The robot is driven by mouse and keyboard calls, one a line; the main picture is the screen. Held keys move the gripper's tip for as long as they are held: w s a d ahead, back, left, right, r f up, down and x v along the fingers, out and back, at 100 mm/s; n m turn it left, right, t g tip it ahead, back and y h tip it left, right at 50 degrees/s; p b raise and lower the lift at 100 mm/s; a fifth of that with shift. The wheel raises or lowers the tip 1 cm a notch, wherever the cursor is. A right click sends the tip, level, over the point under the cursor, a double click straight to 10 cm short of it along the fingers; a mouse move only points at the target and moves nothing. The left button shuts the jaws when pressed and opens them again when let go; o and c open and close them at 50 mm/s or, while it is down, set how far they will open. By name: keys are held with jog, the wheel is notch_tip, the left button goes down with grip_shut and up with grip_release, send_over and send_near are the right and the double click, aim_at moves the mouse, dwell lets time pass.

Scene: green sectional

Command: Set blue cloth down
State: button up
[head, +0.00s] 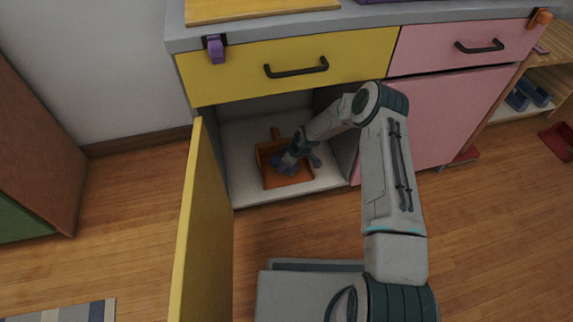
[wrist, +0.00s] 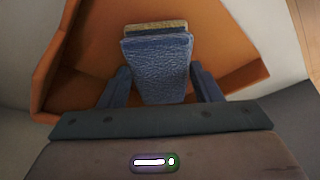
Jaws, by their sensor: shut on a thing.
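My gripper (wrist: 160,88) is shut on the blue cloth (wrist: 158,68), a folded, textured blue piece with a tan edge at its far end. In the wrist view the cloth stands between the two fingers, above an orange dustpan-like tray (wrist: 92,40). In the head view my gripper (head: 288,163) reaches into the open lower cabinet, over the orange tray (head: 277,182). The cloth is mostly hidden there by my gripper. I cannot tell whether the cloth touches the tray's floor.
The tray sits on the pale cabinet floor (head: 240,193). The yellow cabinet door (head: 203,235) stands open on the left. A closed yellow drawer (head: 225,80) is above the opening, and a closed pink door (head: 425,120) is to the right.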

dwell(0.3)
jog(key=o, duration=1)
jog(key=shift+f, duration=0.1)
jog(key=shift+c, duration=0.2)
